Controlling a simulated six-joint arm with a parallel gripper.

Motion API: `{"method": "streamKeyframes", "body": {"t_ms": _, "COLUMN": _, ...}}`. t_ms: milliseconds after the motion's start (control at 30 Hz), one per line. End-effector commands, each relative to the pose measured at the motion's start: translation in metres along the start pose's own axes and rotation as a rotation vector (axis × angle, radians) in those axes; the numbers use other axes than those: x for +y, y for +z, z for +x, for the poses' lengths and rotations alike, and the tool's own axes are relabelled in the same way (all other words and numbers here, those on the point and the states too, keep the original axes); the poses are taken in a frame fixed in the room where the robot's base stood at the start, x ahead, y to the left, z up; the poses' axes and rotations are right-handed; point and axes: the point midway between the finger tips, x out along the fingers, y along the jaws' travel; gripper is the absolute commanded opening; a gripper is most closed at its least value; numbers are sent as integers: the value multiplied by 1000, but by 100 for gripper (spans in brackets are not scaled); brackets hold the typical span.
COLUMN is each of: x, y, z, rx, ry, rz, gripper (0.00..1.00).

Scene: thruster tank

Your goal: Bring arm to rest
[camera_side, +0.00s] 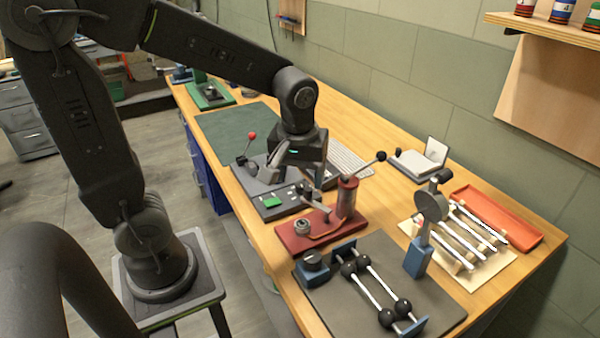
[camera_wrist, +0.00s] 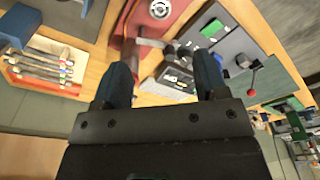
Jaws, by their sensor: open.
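My gripper (camera_side: 296,165) hangs at the end of my arm, above the grey control panel (camera_side: 268,186) near the middle of the bench. In the wrist view my gripper (camera_wrist: 165,75) shows two dark fingers spread apart with nothing between them that is held. Below and between the fingers lie part of the panel (camera_wrist: 232,45) and the edge of a red-based fixture (camera_wrist: 128,22). In the side view the red fixture (camera_side: 347,200) with its black-knobbed lever stands just in front of the gripper. The gripper covers part of the panel.
A red-knobbed lever (camera_side: 251,136) rises from the panel. A grey mat (camera_side: 440,290) holds rods with black balls (camera_side: 375,290). A blue-handled tool (camera_side: 418,255), an orange tray (camera_side: 497,216) and silver rods (camera_side: 455,247) stand to the right. The green mat (camera_side: 225,128) has bare room.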

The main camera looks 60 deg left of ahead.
Motion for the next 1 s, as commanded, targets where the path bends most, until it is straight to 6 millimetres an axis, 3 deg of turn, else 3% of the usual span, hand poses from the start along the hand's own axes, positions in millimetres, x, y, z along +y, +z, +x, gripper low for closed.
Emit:
{"method": "streamKeyframes", "body": {"t_ms": 267, "x": -3, "y": 7, "z": -12, "rx": 31, "ry": 38, "rz": 76, "gripper": 67}}
{"method": "streamKeyframes", "body": {"t_ms": 600, "x": -30, "y": 54, "z": -64, "rx": 256, "ry": 206, "rz": 571, "gripper": 67}}
{"method": "streamKeyframes", "body": {"t_ms": 800, "x": -38, "y": 69, "z": -74, "rx": 343, "ry": 237, "rz": 733, "gripper": 67}}
{"method": "streamKeyframes", "body": {"t_ms": 1000, "x": -39, "y": 70, "z": -74, "rx": 352, "ry": 239, "rz": 756, "gripper": 67}}
